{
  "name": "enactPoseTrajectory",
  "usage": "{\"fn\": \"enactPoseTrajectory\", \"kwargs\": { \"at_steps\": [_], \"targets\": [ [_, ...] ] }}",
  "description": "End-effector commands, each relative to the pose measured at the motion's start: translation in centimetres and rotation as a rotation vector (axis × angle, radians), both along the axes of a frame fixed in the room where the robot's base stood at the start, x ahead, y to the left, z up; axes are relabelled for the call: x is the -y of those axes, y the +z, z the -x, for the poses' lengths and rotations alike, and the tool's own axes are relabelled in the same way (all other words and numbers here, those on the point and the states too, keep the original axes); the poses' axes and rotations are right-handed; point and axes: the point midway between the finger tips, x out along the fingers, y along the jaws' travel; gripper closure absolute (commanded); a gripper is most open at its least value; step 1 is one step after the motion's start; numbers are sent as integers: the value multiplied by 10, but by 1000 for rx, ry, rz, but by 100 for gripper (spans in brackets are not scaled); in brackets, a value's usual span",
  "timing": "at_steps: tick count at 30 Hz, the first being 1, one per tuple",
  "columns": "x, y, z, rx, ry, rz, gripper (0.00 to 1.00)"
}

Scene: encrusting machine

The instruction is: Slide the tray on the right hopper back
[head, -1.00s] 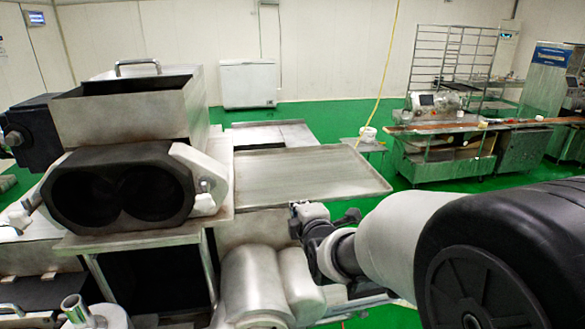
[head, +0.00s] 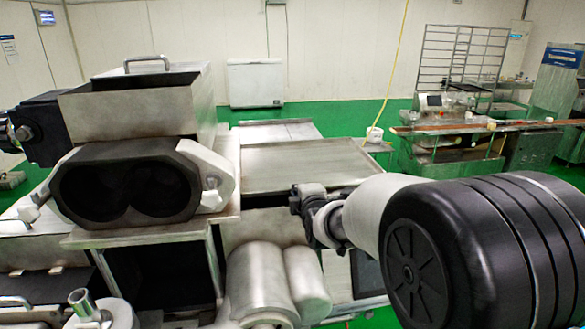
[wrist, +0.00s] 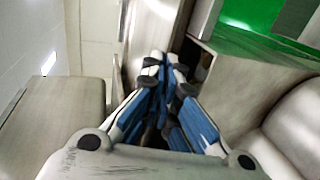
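The tray (head: 305,165) is a flat, rimmed metal sheet lying over the right hopper, right of the dark twin-barrel unit in the head view. A dark opening (head: 266,199) shows below its front edge. My gripper (head: 296,191) is at the tray's front edge, near its middle; I cannot tell if they touch. In the wrist view my gripper's blue fingers (wrist: 164,66) are drawn together with nothing visible held between them. A metal surface lies just beyond the fingertips, but I cannot tell which part it is.
The left hopper (head: 130,110), with a handle on its lid, stands left of the tray. Metal rollers (head: 258,280) are below. Another flat metal cover (head: 275,132) lies behind the tray. A white chest freezer (head: 255,82) and a conveyor machine (head: 440,135) are farther back.

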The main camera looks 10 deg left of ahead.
Motion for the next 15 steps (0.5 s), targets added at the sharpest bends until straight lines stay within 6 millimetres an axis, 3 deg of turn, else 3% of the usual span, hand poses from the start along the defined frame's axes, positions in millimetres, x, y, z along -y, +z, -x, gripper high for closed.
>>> {"fn": "enactPoseTrajectory", "kwargs": {
  "at_steps": [15],
  "targets": [
    [-10, -1, -35, -3, 0, 1, 100]
  ]
}}
